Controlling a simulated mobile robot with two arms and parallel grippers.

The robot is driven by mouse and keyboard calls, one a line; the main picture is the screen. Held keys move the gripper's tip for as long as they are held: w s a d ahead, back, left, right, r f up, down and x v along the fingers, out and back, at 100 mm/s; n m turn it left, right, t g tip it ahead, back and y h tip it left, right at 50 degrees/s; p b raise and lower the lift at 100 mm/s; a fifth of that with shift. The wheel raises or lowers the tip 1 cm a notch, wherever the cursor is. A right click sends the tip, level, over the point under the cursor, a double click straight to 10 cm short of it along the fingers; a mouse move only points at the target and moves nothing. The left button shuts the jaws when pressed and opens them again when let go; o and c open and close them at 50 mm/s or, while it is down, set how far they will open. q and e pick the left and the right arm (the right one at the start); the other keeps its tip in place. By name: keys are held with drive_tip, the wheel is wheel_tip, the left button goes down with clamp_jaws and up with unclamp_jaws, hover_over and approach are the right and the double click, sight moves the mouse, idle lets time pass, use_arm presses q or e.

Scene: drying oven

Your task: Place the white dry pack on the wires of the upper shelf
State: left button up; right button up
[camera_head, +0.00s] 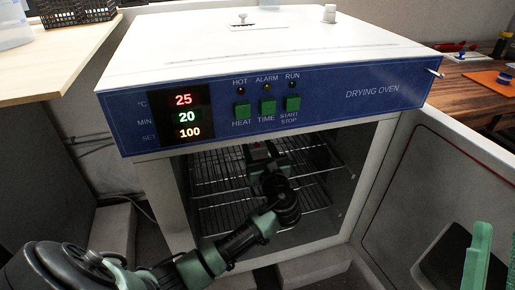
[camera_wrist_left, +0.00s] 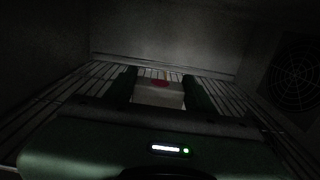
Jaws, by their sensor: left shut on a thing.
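The drying oven (camera_head: 380,90) stands open at the front. My left arm reaches into it, and my left gripper (camera_head: 260,153) is over the wires of the upper shelf (camera_head: 212,168). In the left wrist view, its two fingers (camera_wrist_left: 159,90) are shut on the white dry pack (camera_wrist_left: 157,97), which has a red mark on top. The wires of the upper shelf (camera_wrist_left: 55,100) spread around and beyond the pack. I cannot tell whether the pack touches them. My right gripper (camera_head: 494,250) is at the lower right, its green fingers apart, partly cut off by the picture edge.
A lower wire shelf (camera_head: 215,220) lies beneath the upper one. The open oven door (camera_head: 425,190) stands at the right. The oven's side walls and front top edge bound my left arm. A round vent (camera_wrist_left: 297,70) is in the right inner wall. The upper shelf looks otherwise empty.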

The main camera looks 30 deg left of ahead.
use_arm(q)
drive_tip(key=o, duration=1.4)
drive_tip(key=shift+f, duration=0.1)
drive_tip(key=shift+o, duration=0.2)
use_arm(e)
drive_tip(key=shift+w, duration=0.1)
use_arm(q)
drive_tip(key=shift+s+d, duration=0.2)
drive_tip(key=shift+d, duration=0.05)
drive_tip(key=p+v, duration=0.1)
drive_tip(key=v, duration=0.2)
drive_tip(key=p+v, duration=0.1)
drive_tip(key=v, duration=0.1)
drive_tip(key=shift+s+d+r, duration=0.2)
drive_tip(key=shift+s+d, duration=0.05)
drive_tip(key=shift+d, duration=0.05)
drive_tip(key=p+v, duration=0.1)
drive_tip(key=v, duration=0.4)
drive_tip(key=shift+s+d+f+p, duration=0.1)
drive_tip(key=shift+s+d+p, duration=0.15)
drive_tip(key=shift+p, duration=0.15)
use_arm(e)
drive_tip(key=w+d+f+g+h, duration=0.1)
drive_tip(key=w+f+g+h, duration=0.2)
drive_tip(key=f+g, duration=0.7)
wheel_tip(320, 180, down, 6)
drive_tip(key=shift+d+f, duration=0.2)
drive_tip(key=shift+f, duration=0.05)
drive_tip(key=shift+w, duration=0.1)
